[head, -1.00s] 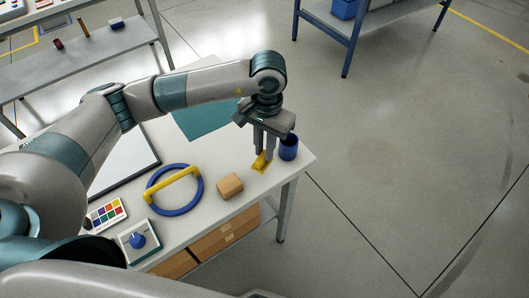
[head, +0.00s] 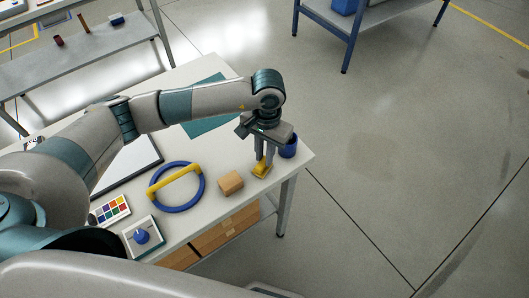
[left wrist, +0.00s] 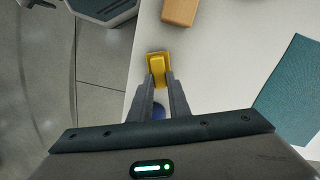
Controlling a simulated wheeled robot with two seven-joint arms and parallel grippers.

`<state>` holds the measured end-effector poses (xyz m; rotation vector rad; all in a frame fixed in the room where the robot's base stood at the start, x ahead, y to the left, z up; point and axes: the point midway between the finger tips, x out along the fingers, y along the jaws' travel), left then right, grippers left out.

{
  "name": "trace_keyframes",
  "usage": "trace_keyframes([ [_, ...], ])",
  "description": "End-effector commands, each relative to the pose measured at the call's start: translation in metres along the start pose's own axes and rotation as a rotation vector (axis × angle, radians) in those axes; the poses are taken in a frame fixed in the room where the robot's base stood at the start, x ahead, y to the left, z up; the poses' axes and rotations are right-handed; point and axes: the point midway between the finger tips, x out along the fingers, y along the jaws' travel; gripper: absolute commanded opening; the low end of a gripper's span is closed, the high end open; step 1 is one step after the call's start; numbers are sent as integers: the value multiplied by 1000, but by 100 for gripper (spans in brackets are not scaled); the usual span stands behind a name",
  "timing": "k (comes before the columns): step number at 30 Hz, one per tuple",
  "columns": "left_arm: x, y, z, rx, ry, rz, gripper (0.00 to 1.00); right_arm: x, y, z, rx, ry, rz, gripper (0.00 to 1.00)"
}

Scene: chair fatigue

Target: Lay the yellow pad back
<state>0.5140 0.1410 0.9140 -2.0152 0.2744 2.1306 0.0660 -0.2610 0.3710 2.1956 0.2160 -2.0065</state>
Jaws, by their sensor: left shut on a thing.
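The yellow pad (head: 262,170) is a small block with a darker yellow lower border, near the right end of the white table. My left gripper (head: 264,160) points down from above and is shut on it. In the left wrist view the pad (left wrist: 157,62) shows just beyond the fingertips (left wrist: 160,80). I cannot tell whether the pad touches the table. My right gripper is in neither view.
A blue cup (head: 289,148) stands close behind and right of the gripper. A wooden block (head: 230,183) lies left of the pad. A blue ring with a yellow bar (head: 200,197) and a teal mat (head: 205,125) are on the table (head: 215,160). The table's right edge is near.

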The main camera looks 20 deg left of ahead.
Motion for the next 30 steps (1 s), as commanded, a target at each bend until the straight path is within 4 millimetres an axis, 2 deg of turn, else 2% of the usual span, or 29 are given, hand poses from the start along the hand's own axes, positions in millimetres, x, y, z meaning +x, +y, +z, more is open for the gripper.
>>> trace_keyframes([
  [7,4,0,0,0,1,0,0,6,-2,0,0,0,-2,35],
  [8,3,0,0,0,0,-1,18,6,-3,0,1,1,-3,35],
  [10,2,0,0,0,0,0,35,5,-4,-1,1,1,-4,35],
  [26,-3,0,0,-1,0,0,35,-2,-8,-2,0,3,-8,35],
  [30,-15,0,-2,1,5,0,35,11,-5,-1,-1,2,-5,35],
])
